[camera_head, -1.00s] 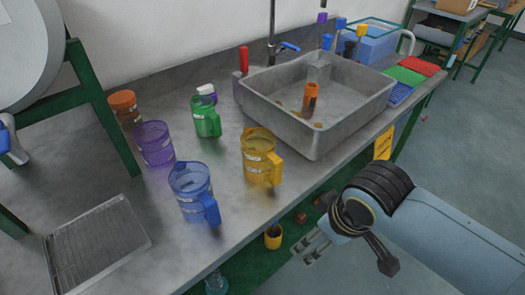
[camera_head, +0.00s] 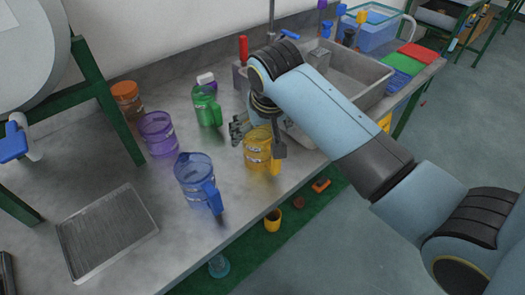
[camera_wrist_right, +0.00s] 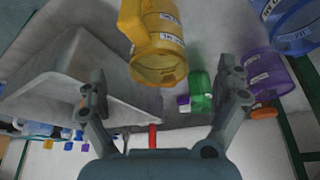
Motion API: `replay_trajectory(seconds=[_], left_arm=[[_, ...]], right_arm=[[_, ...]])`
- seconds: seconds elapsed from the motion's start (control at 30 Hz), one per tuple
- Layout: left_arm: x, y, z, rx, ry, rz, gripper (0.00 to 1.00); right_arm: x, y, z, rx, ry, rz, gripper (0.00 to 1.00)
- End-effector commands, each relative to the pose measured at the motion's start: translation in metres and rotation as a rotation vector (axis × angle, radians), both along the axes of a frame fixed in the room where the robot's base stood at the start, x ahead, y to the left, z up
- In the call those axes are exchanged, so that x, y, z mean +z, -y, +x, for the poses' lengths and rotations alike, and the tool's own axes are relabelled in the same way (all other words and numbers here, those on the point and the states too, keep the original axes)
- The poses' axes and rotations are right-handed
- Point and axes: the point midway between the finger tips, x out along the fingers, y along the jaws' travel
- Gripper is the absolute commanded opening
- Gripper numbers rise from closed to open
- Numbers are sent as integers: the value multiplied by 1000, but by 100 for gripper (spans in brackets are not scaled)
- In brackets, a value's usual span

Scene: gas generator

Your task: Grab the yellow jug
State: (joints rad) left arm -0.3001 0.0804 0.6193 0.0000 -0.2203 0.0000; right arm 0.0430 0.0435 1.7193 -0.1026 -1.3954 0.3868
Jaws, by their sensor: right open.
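The yellow jug (camera_head: 256,158) stands on the grey bench in front of the sink, partly hidden by my right gripper and wrist in the head view. My right gripper (camera_head: 238,129) is above and beside the jug's far side, with its fingers pointing left. In the right wrist view the yellow jug (camera_wrist_right: 158,45) shows upside down ahead of the open fingers, with its handle to the left. The open right gripper (camera_wrist_right: 163,85) has nothing between its fingertips. I cannot tell whether it touches the jug. My left gripper is not in view.
The sink (camera_head: 360,80) is behind my right arm. A metal tray (camera_head: 108,232) lies at the front left.

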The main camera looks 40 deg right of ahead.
Motion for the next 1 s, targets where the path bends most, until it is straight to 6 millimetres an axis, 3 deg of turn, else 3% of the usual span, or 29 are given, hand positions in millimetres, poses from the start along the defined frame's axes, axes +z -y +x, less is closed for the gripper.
replay_trajectory(seconds=[0.2, 0.47, 0.7, 1.0], left_arm=[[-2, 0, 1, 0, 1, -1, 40], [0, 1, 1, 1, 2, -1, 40], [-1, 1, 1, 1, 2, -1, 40], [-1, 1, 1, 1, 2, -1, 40]], right_arm=[[-34, 6, 13, -1, -4, -1, 100], [-54, 10, 21, 0, -4, -2, 100], [-85, 16, 34, 0, -3, 0, 100], [-91, 17, 36, 1, 0, -1, 100]])
